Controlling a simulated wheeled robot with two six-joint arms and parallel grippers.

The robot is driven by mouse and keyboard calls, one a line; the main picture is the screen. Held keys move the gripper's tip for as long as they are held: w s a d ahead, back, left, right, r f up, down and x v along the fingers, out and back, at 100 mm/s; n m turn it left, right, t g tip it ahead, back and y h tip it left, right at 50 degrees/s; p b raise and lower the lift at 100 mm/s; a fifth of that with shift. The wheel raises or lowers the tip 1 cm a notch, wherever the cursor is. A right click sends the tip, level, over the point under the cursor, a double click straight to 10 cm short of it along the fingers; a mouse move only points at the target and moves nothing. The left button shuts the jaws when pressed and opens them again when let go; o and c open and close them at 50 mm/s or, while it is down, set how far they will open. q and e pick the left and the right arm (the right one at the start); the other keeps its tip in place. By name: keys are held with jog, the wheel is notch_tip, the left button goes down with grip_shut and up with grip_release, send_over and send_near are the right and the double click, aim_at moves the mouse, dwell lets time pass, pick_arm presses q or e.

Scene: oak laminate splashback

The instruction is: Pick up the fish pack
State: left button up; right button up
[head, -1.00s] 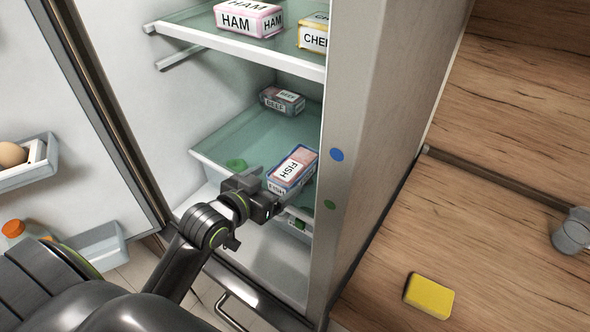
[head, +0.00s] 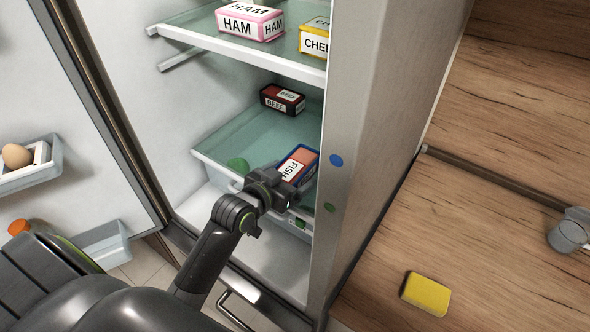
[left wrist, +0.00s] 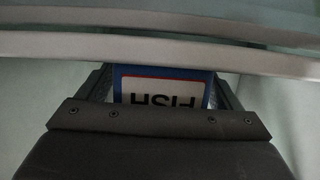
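The fish pack (head: 301,160), a blue-edged box with a white and orange top reading FISH, lies on the fridge's lower glass shelf (head: 225,150). My left gripper (head: 284,188) is at the pack's near end and hides that end in the head view. In the left wrist view the pack (left wrist: 163,88) shows between the two fingers, its lettering upside down. The fingers look open, one on each side; whether either touches the pack is hard to tell. My right gripper is not in view.
A beef pack (head: 283,99) lies farther back on the same shelf. Ham (head: 250,21) and a yellow CHE-labelled pack (head: 314,38) sit on the upper shelf (head: 240,47). The fridge's side wall (head: 385,130) stands close right of the fish pack. A yellow sponge (head: 427,293) lies on the counter.

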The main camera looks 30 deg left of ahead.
pick_arm(q)
jog(key=c, duration=1.2)
jog(key=shift+c, duration=0.2)
jog(key=shift+r, duration=0.1)
